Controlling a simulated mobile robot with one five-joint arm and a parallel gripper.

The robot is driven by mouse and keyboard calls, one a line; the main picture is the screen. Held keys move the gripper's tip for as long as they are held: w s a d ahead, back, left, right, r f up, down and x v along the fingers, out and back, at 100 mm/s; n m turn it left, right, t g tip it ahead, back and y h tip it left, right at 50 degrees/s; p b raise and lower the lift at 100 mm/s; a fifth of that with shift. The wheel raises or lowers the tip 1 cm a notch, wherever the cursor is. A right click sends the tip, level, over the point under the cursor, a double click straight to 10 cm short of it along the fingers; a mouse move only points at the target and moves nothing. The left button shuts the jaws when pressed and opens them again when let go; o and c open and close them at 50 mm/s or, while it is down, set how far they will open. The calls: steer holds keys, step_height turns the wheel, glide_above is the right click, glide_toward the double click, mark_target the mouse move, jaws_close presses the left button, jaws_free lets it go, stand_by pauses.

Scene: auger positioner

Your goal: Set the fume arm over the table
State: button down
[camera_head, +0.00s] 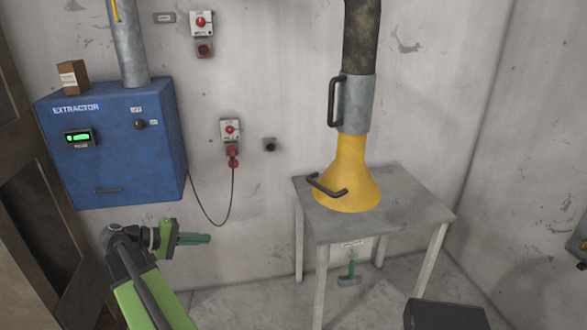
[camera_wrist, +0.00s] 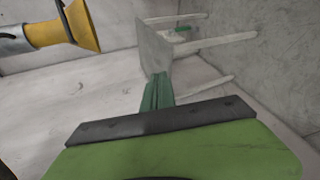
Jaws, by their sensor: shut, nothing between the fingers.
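The fume arm has a yellow hood (camera_head: 348,178) with a black handle (camera_head: 326,187) on its rim, a grey collar with a second black handle (camera_head: 332,102), and a dark hose above. In the head view the hood appears over the grey table (camera_head: 415,212); whether it touches the top I cannot tell. The wrist view shows the hood (camera_wrist: 80,25) at upper left, apart from the table (camera_wrist: 153,50), which appears sideways. My gripper (camera_head: 208,239) is shut and empty, left of the table and below the blue extractor. Its green fingers (camera_wrist: 157,92) show in the wrist view.
The blue extractor box (camera_head: 115,145) is on the wall at left, with a small brown box (camera_head: 73,76) on top. A cable (camera_head: 212,222) hangs from a wall switch (camera_head: 231,131). A green-handled tool (camera_head: 350,272) shows below the tabletop. A dark box (camera_head: 445,314) stands at front right.

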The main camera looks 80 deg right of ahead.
steer(key=s+d+r+m+g+y+p, duration=0.15)
steer(key=s+d+r+m+g, duration=0.5)
steer(key=s+r, duration=0.7)
steer(key=s+d+r+n+p, duration=0.1)
steer(key=s+d+n, duration=0.1)
steer(key=s+d, duration=0.6)
steer(key=s, duration=0.4)
steer(key=shift+d+r, duration=0.15)
steer(key=shift+d, duration=0.1)
steer(key=shift+g+h, duration=0.25)
